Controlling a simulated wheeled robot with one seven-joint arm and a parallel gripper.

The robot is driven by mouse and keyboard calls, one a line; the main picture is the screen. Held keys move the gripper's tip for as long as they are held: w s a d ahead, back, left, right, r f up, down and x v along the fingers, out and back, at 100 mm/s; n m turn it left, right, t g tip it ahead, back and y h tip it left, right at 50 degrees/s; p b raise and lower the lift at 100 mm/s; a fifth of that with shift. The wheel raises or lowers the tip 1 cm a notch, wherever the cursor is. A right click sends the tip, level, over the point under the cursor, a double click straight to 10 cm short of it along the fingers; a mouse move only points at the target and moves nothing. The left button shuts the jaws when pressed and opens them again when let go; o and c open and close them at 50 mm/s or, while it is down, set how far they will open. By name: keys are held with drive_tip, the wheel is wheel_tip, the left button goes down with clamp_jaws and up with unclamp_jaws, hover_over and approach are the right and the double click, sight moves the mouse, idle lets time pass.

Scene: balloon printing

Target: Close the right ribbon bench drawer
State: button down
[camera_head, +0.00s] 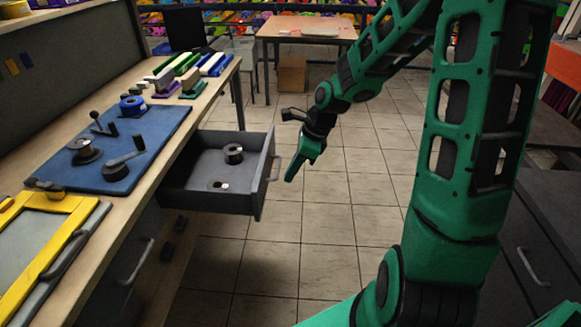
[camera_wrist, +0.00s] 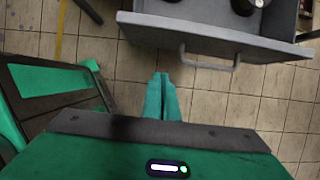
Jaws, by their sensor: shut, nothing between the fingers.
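The right ribbon bench drawer (camera_head: 215,200) is pulled well out from under the bench, dark grey with a bar handle (camera_head: 273,168) on its front. Two spools (camera_head: 233,153) lie inside it. In the wrist view the drawer front (camera_wrist: 215,38) spans the top and its handle (camera_wrist: 210,62) points toward me. My green gripper (camera_head: 290,178) is shut and empty, just right of the drawer front in the head view. In the wrist view its fingertips (camera_wrist: 161,77) are close together, below and left of the handle, apart from it.
The bench (camera_head: 120,240) holds a blue mat (camera_head: 105,150) with spools and cranks, colored blocks and a yellow frame (camera_head: 40,225). A shut drawer with a handle (camera_head: 137,262) is nearer me. Tiled floor (camera_head: 320,215) is clear beside the open drawer. A table (camera_head: 305,27) stands behind.

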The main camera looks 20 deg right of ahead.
drive_tip(key=w+a+f, duration=0.3)
drive_tip(key=a+f, duration=0.2)
drive_tip(key=shift+a+f, duration=0.15)
drive_tip(key=shift+a, duration=0.05)
idle(0.5)
